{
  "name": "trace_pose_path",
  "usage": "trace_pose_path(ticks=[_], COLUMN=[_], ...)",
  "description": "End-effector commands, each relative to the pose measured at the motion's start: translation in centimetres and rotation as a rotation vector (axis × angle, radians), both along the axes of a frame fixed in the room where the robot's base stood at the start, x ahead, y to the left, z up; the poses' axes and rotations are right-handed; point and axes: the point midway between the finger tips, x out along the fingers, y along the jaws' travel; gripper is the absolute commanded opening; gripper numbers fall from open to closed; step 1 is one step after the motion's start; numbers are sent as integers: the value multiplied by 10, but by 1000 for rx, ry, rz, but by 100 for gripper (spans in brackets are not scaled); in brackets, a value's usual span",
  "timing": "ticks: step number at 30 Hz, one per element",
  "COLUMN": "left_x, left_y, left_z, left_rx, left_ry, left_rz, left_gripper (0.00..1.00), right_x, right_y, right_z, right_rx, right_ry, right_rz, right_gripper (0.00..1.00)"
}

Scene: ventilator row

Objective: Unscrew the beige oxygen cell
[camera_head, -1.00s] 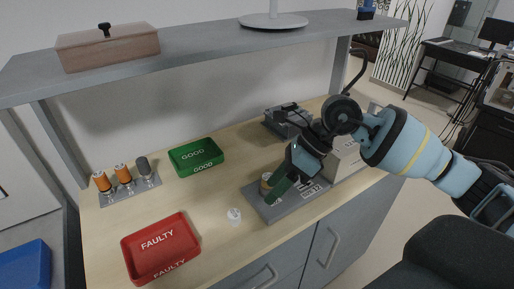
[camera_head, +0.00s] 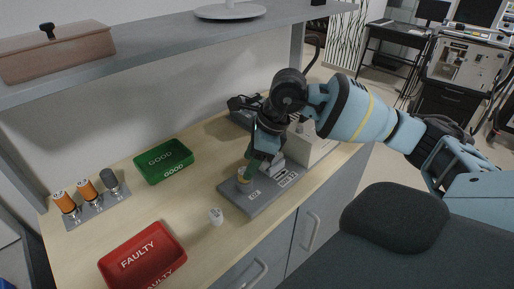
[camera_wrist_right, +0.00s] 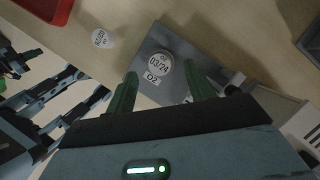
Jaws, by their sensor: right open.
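Dark and light-blue parts with a bit of green at that view's left edge seem to be my left arm.
A small white cap (camera_head: 216,216) lies left of the plate. A red FAULTY tray (camera_head: 181,246), a green GOOD tray (camera_head: 190,157) and a rack (camera_head: 96,209) of two orange cells and one grey stand further left. A beige box (camera_head: 318,150) is right of the gripper; a shelf hangs above.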

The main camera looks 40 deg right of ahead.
Motion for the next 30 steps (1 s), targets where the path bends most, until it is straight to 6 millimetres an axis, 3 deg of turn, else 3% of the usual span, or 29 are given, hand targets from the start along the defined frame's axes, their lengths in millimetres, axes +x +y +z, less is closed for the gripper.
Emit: trace_pose_path(ticks=[7,18,29,30], left_x=[5,10,10,10], left_y=[0,0,1,1], left_z=[2,6,5,5], left_rx=[0,-1,0,0], left_ry=[-10,-23,-22,-22], left_rz=[0,1,0,0], left_gripper=[0,0,0,0], right_x=[6,7,7,7], right_y=[8,9,9,9], right_z=[-23,-27,-27,-27], right_rx=[2,1,1,1], right_ry=[1,0,0,0], right_rz=[1,0,0,0], right_gripper=[54,54,6,24])
